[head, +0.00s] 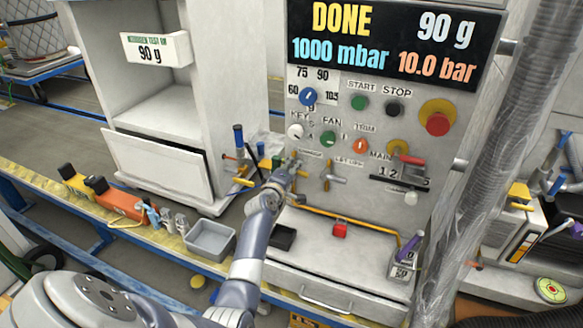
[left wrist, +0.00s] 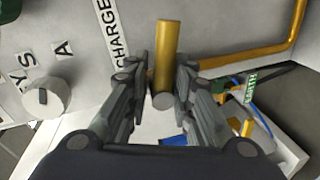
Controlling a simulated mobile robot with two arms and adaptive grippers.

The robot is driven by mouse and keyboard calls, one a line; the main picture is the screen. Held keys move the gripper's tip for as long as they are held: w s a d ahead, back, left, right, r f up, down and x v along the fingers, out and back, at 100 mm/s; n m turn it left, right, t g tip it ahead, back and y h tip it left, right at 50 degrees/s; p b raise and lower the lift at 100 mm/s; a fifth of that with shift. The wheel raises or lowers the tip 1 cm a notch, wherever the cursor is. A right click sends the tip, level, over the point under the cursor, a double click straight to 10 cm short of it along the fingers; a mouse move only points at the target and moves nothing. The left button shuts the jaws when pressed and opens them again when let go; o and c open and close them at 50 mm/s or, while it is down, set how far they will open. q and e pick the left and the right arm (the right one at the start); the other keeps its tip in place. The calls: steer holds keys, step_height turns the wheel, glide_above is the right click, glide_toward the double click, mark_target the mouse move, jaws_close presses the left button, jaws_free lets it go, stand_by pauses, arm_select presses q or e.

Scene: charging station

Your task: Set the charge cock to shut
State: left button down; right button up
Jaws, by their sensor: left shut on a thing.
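The charge cock shows in the left wrist view as a brass-coloured bar handle (left wrist: 167,45) with a grey round end, beside a white strip reading CHARGE (left wrist: 112,35). My left gripper (left wrist: 163,78) has its fingers on both sides of this handle and is shut on it. In the head view my left gripper (head: 285,172) is at the lower left of the grey panel, and it mostly hides the cock. My right gripper is in neither view.
A second cock with an orange lever (head: 327,177) stands just to the right. Knobs and buttons, including a red stop button (head: 437,123), fill the panel above. The display (head: 393,45) reads DONE, 90 g, 1000 mbar, 10.0 bar. A grey tray (head: 210,240) stands at the left.

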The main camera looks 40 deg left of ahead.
arm_select(q)
steer(key=shift+d+f+n+h, duration=0.1)
steer(key=shift+n+h, duration=0.3)
steer(key=shift+n, duration=0.6)
steer(key=shift+d+f, duration=0.1)
steer(key=c, duration=1.6)
jaws_free()
steer(key=shift+o, duration=0.2)
steer(key=shift+w, duration=0.15)
steer(key=v, duration=1.2)
